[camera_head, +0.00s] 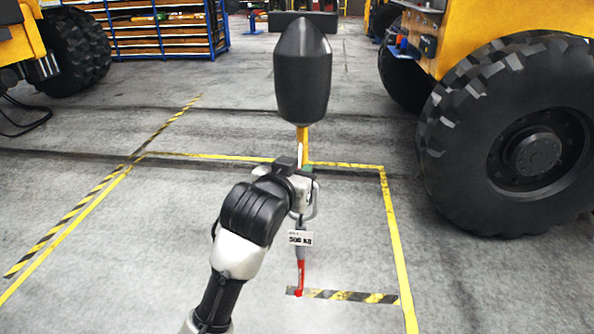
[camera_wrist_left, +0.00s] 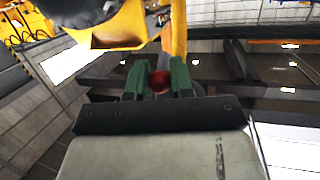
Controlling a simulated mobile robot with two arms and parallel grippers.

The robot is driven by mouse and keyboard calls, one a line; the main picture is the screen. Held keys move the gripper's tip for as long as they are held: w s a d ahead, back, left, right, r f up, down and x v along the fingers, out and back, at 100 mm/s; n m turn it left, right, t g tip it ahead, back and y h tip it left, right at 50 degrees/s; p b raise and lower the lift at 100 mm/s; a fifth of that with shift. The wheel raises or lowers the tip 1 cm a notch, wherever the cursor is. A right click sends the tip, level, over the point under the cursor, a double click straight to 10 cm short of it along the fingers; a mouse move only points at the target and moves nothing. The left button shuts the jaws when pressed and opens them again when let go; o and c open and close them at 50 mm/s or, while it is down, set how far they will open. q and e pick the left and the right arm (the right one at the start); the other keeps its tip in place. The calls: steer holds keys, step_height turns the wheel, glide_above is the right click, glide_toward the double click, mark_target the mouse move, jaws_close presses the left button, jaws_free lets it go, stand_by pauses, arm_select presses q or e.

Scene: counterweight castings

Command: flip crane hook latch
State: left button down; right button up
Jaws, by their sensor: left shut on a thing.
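The crane's black hook block (camera_head: 303,75) hangs in the middle of the head view, with a yellow shank (camera_head: 303,133) below it. My left gripper (camera_head: 303,170) is at the lower end of the shank and covers most of the hook there. In the left wrist view its green fingertips (camera_wrist_left: 160,78) are shut on a small red piece (camera_wrist_left: 160,80), which looks like the latch. Yellow metal (camera_wrist_left: 178,28) stands directly behind the fingertips. Whether the latch is tilted cannot be told. My right gripper is in neither view.
A grey and red hanging piece (camera_head: 300,277) with a "500 KG" tag (camera_head: 300,238) shows below my gripper. A large-wheeled yellow vehicle (camera_head: 515,135) stands at right, another (camera_head: 22,40) at far left. A blue rack (camera_head: 150,32) is behind.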

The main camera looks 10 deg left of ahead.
arm_select(q)
steer(key=c, duration=1)
jaws_free()
steer(key=shift+s, duration=0.1)
steer(key=shift+s+a+b, duration=0.1)
steer(key=shift+s+b, duration=0.2)
steer(key=shift+s, duration=0.05)
steer(key=shift+b+v, duration=1.45)
steer(key=shift+v, duration=3.5)
steer(key=shift+r, duration=0.1)
